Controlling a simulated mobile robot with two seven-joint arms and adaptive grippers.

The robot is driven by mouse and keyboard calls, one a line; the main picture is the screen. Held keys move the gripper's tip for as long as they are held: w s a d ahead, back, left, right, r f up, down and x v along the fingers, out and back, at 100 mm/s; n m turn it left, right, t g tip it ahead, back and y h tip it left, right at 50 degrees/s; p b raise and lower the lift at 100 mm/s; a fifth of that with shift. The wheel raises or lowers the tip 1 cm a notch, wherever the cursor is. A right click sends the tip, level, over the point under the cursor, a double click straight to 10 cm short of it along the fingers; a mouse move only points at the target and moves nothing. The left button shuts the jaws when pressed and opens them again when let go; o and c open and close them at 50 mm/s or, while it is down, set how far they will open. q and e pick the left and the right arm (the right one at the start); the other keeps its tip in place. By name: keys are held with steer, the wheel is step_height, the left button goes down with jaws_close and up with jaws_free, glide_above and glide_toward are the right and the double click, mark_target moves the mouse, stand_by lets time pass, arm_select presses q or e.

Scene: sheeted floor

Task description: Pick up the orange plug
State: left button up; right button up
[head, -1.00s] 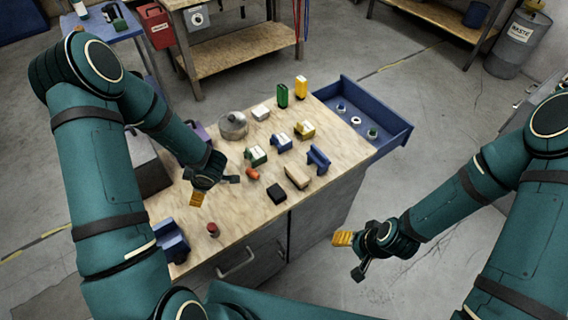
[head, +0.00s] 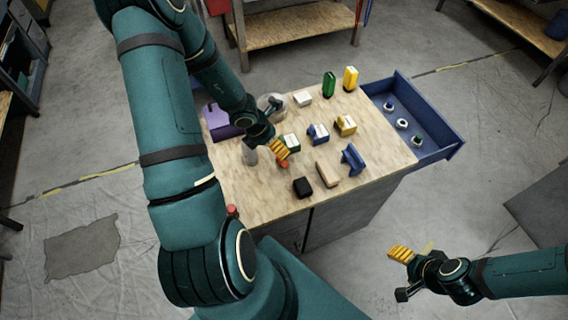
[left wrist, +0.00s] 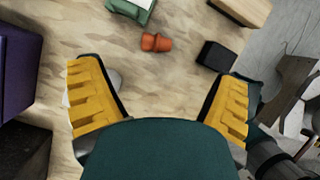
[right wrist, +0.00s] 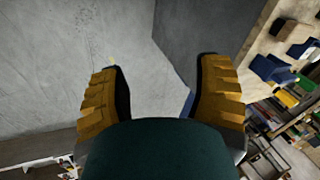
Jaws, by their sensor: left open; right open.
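The orange plug (head: 283,163) lies on the wooden worktop, partly covered by my left gripper in the head view. In the left wrist view the orange plug (left wrist: 156,42) lies on its side, whole and clear, ahead of the fingertips. My left gripper (head: 265,153) is open and empty above the worktop. Its two yellow-padded fingers (left wrist: 162,75) are spread wide, with the plug beyond the gap, apart from both. My right gripper (head: 401,273) is open and empty, off the worktop's front right side over the floor.
A black block (head: 302,187), a wooden block (head: 328,173) and a green-and-white block (head: 290,142) lie near the plug. A blue bracket (head: 353,158) stands further right. A purple box (head: 221,123) is at the left. A blue drawer (head: 455,146) juts out at the right.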

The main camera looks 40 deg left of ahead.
arm_select(q)
steer(key=b, duration=0.4)
glide_above(281, 160)
steer(key=s+a, duration=0.1)
steer(key=s, duration=0.1)
step_height(281, 160, down, 5)
steer(key=shift+f, duration=0.2)
steer(key=shift+w+d+f+b, duration=0.1)
steer(key=shift+w+f+b, duration=0.1)
steer(key=shift+f+b, duration=0.2)
steer(key=b+x, duration=0.3)
steer(key=x, duration=0.1)
steer(key=shift+w+f, duration=0.1)
steer(key=shift+f, duration=0.3)
steer(key=shift+w+d+f+b, duration=0.15)
steer(key=shift+w+f+b, duration=0.15)
steer(key=shift+f+b, duration=0.2)
arm_select(e)
step_height(281, 160, down, 9)
steer(key=s, duration=0.1)
steer(key=shift+s+a+f+g, duration=0.15)
steer(key=shift+s+f+g, duration=0.05)
steer(key=shift+g, duration=0.1)
arm_select(q)
steer(key=c, duration=1.1)
